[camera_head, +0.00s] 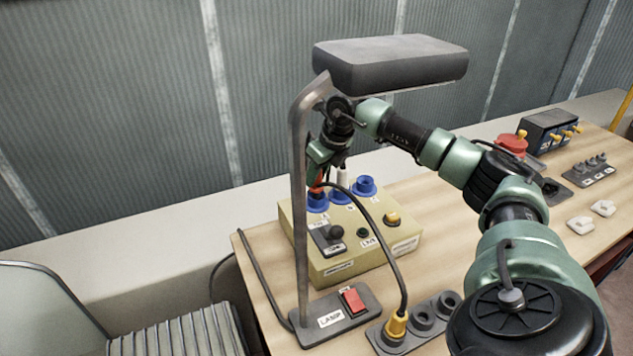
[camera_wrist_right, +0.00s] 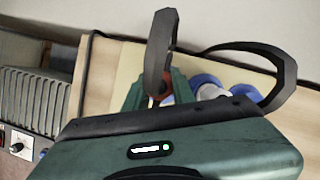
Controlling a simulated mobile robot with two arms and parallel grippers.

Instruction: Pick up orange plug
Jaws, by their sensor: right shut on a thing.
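My right gripper (camera_head: 317,172) is shut on the orange plug (camera_head: 318,184), of which only a small part shows between the fingers. It is at the back left of the beige socket box (camera_head: 345,268), over or close to a blue socket (camera_head: 317,202); I cannot tell whether the plug touches it. In the wrist view the orange plug (camera_wrist_right: 168,88) shows between the green fingers (camera_wrist_right: 158,92), partly hidden by a dark cable. A black cable (camera_head: 388,250) runs from the plug area to a yellow-orange connector (camera_head: 397,326) in a grey holder. My left gripper is not in view.
A grey lamp (camera_head: 390,65) on a bent post (camera_head: 299,200) stands close left of my gripper, its head above my arm. Its base has a red switch (camera_head: 353,300). A white plug (camera_head: 343,176) stands near another blue socket (camera_head: 364,186). White blocks (camera_head: 603,208) lie right.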

